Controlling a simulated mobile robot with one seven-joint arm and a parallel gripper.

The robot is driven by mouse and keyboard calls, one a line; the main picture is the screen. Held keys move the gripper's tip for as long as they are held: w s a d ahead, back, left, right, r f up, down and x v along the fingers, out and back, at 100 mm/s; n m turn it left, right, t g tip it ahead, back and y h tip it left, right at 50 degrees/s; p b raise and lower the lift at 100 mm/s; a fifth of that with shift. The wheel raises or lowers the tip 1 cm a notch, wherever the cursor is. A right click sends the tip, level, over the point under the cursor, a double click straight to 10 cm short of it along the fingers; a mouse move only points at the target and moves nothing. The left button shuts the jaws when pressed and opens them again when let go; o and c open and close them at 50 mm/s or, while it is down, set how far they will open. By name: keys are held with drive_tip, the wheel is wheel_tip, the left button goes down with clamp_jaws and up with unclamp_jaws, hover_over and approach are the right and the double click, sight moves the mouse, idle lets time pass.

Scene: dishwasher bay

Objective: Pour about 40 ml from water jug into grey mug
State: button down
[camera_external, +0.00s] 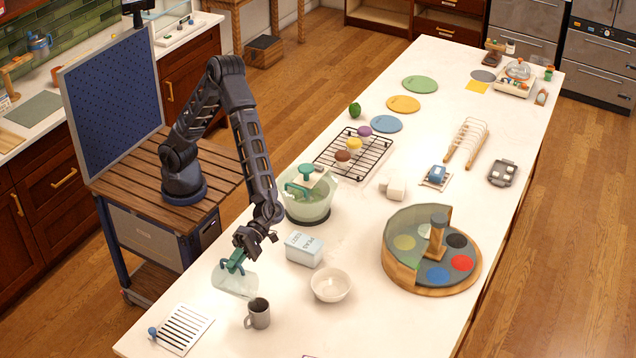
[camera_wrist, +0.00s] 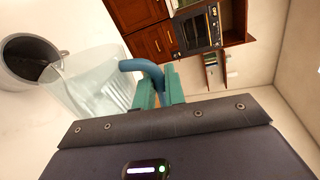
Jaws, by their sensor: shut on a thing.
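The water jug (camera_external: 236,283) is clear, with a teal handle. My gripper (camera_external: 238,258) is shut on the handle and holds the jug near the front left of the white counter. The jug looks tilted toward the grey mug (camera_external: 258,315), which stands upright just to its right and nearer the camera. In the wrist view the gripper's teal fingers (camera_wrist: 160,97) close on the blue-looking handle, and the clear jug (camera_wrist: 88,85) overlaps the edge of the mug (camera_wrist: 28,78). The mug's inside looks dark. I cannot make out a water stream or the water levels.
A white bowl (camera_external: 330,285) and a pale blue labelled box (camera_external: 304,248) stand right of the jug. A slotted white board (camera_external: 181,329) lies at the left. The counter's front right is mostly clear.

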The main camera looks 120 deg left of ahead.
sight(222, 263)
drive_tip(key=shift+s+f+m+t, duration=0.3)
drive_tip(key=shift+s+f+m, duration=0.35)
drive_tip(key=shift+s, duration=0.2)
drive_tip(key=shift+s+a+r+m, duration=0.1)
drive_tip(key=shift+s+m, duration=0.7)
drive_tip(key=shift+m, duration=0.05)
drive_tip(key=shift+s+f+m+t, duration=0.4)
drive_tip(key=shift+s+f+m, duration=0.2)
drive_tip(key=shift+f+m, duration=0.15)
drive_tip(key=shift+s, duration=0.1)
drive_tip(key=shift+s+f+m, duration=0.1)
drive_tip(key=shift+s+m, duration=0.05)
drive_tip(key=shift+m, duration=0.1)
